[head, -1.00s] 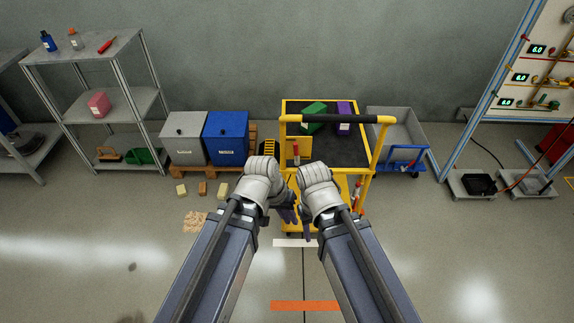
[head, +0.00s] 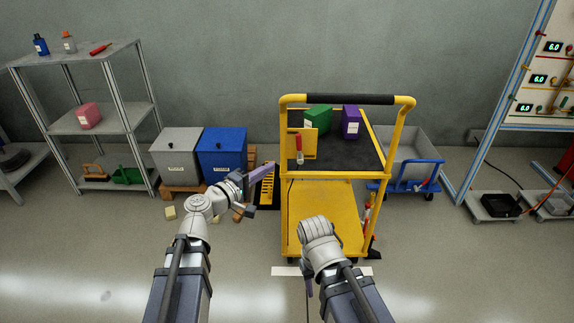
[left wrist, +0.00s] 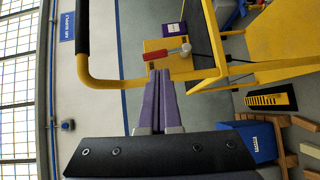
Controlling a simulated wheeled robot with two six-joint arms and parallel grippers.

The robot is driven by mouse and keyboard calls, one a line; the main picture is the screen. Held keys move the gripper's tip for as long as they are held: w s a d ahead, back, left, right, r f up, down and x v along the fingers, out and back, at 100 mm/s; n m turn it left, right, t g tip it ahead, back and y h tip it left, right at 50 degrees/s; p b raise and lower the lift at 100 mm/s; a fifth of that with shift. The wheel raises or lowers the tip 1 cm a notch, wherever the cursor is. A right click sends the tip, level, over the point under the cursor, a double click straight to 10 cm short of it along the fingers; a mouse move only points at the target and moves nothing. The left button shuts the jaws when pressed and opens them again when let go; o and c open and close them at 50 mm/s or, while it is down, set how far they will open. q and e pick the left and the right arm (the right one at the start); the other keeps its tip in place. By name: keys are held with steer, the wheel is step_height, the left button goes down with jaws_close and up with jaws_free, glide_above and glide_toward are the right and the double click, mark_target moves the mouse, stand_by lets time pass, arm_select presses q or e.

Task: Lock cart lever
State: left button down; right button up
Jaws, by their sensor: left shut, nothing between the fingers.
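The yellow cart (head: 287,200) stands upright ahead, its push bar topped by a black grip. A lever with a red handle (head: 299,143) and silver end is mounted on a yellow plate (head: 310,148) at the cart's upper left. In the left wrist view the red lever (left wrist: 156,55) lies just beyond my fingertips. My left gripper (head: 270,166) is shut and empty, left of the cart, with its purple fingers pointing toward the lever side; contact is not clear. My right gripper (head: 309,288) hangs low before the cart, its fingers mostly hidden.
A green box (head: 318,119) and a purple box (head: 351,123) sit on the cart's top deck. A grey bin (head: 176,155) and a blue bin (head: 222,152) stand left. A blue-framed grey cart (head: 412,150) stands right. The floor in front is mostly clear.

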mark_target(299, 148)
arm_select(q)
steer(key=a+n, duration=0.1)
steer(key=w+a+t+b, duration=0.1)
steer(key=a+n+t+y, duration=0.1)
steer(key=a, duration=0.1)
steer(key=shift+w+f+n+b, duration=0.2)
steer(key=shift+f+n+b, duration=0.05)
steer(key=shift+n+b, duration=0.05)
arm_select(e)
step_height(299, 148, down, 3)
steer(key=shift+r, duration=0.15)
arm_select(q)
steer(key=x, duration=0.4)
steer(key=s+d+x, duration=0.1)
steer(key=x, duration=0.3)
steer(key=d+x, duration=0.1)
steer(key=x, duration=0.4)
steer(key=shift+s+d+p, duration=0.25)
steer(key=shift+s+p, duration=0.05)
steer(key=shift+p, duration=0.1)
arm_select(e)
steer(key=shift+r, duration=0.4)
arm_select(q)
steer(key=shift+r, duration=0.1)
arm_select(e)
steer(key=shift+r, duration=0.1)
